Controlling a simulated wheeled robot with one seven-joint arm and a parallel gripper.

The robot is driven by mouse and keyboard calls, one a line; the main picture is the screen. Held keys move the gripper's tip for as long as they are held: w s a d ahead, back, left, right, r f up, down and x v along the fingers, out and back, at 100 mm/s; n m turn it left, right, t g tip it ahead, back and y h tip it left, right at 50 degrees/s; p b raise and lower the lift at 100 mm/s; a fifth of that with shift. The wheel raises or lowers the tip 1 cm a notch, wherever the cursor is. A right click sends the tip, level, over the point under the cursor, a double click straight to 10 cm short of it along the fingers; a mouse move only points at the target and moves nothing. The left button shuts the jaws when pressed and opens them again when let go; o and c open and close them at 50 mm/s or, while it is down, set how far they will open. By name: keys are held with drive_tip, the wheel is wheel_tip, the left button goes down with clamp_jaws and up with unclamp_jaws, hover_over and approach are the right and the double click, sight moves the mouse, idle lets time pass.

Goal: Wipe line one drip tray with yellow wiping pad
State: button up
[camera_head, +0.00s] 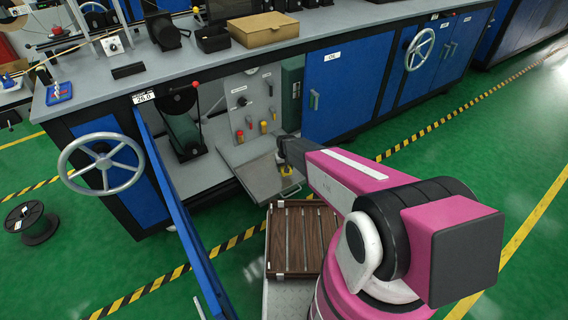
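The grey metal drip tray (252,182) sticks out from the open bay of the blue cabinet, in the middle of the view. A small yellow wiping pad (287,171) shows at the tray's right part. My gripper (284,161) points down over the tray with its tips at the pad, and appears shut on it. The arm comes in from the right and hides part of the gripper. Whether the pad touches the tray surface is hard to tell at this size.
An open blue door (180,205) stands left of the tray. A panel (250,102) with red and yellow knobs is behind it. A slatted wooden rack (293,238) lies below, near my base. A black spool (31,222) lies on the green floor at left.

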drive_tip(key=shift+r, duration=1.5)
